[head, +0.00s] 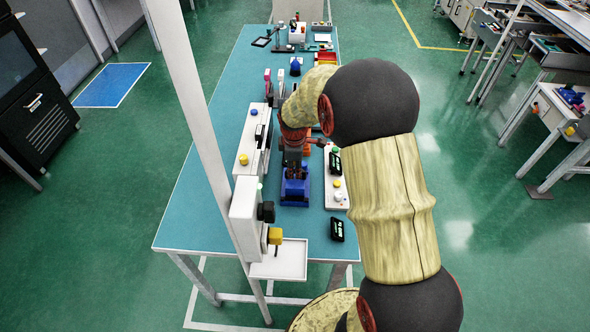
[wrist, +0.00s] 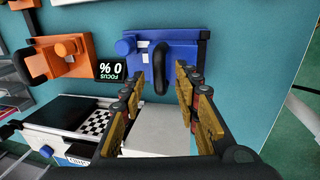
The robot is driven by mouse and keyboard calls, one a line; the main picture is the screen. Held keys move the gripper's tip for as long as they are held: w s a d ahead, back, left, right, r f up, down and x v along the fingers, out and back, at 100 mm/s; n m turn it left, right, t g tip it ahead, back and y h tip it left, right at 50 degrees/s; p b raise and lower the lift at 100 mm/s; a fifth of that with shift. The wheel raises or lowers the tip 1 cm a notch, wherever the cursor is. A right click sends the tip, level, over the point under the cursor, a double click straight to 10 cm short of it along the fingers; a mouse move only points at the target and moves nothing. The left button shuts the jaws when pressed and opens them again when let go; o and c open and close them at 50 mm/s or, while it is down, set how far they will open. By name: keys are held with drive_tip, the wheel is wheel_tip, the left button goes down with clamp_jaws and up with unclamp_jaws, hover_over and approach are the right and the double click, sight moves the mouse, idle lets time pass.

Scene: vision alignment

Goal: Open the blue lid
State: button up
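The blue lid (wrist: 183,60) is the top of a blue box in the wrist view, with a curved black handle (wrist: 160,67) and a blue knob (wrist: 125,47) at its left. In the head view the blue box (head: 295,192) sits on the teal table, partly hidden by my gripper. The lid looks closed. My gripper (wrist: 159,80) is open, its two yellow-padded fingers apart, with the handle showing between their tips. I cannot tell whether the fingers touch it. My gripper (head: 294,168) points down over the box in the head view.
An orange box (wrist: 70,62) with a black handle and a "0 % FOCUS" display (wrist: 110,71) lie left of the blue box. A checkerboard panel (wrist: 85,117) and a white block (wrist: 165,128) are nearer. A white button panel (head: 333,190) stands right of the box.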

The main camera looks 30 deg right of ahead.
drive_tip(key=shift+w+f, duration=0.1)
drive_tip(key=shift+f, duration=0.3)
drive_tip(key=shift+c, duration=0.2)
drive_tip(key=c, duration=0.7)
clamp_jaws()
